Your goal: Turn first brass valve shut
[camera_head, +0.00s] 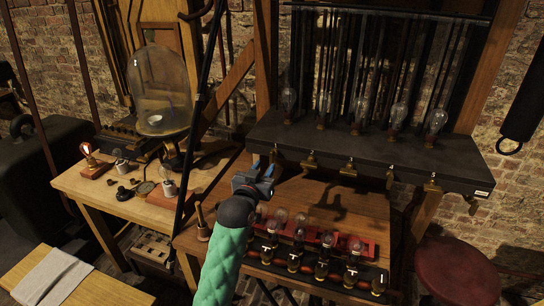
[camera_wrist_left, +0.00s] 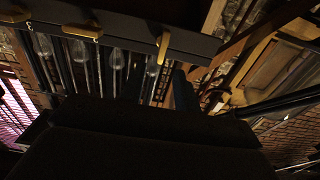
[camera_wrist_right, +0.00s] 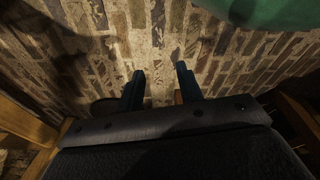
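Several brass valves stick out along the front edge of a dark shelf. The leftmost brass valve (camera_head: 275,154) is close above my left gripper (camera_head: 265,174). In the left wrist view, a brass valve (camera_wrist_left: 163,48) with its handle hanging down shows just beyond and between the two dark fingertips (camera_wrist_left: 160,82). The fingers stand apart with nothing visibly held; I cannot tell whether they touch the valve. My right gripper (camera_wrist_right: 162,78) is open and empty in front of a brick wall; it is not visible in the head view.
The dark shelf (camera_head: 370,157) carries several glass bulbs. Below, a red rack (camera_head: 345,243) with bulbs and black jars stands on the wooden bench. A wooden-handled tool (camera_head: 202,222) stands left of my left arm. A glass dome (camera_head: 158,90) is at left, a red stool (camera_head: 457,270) at right.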

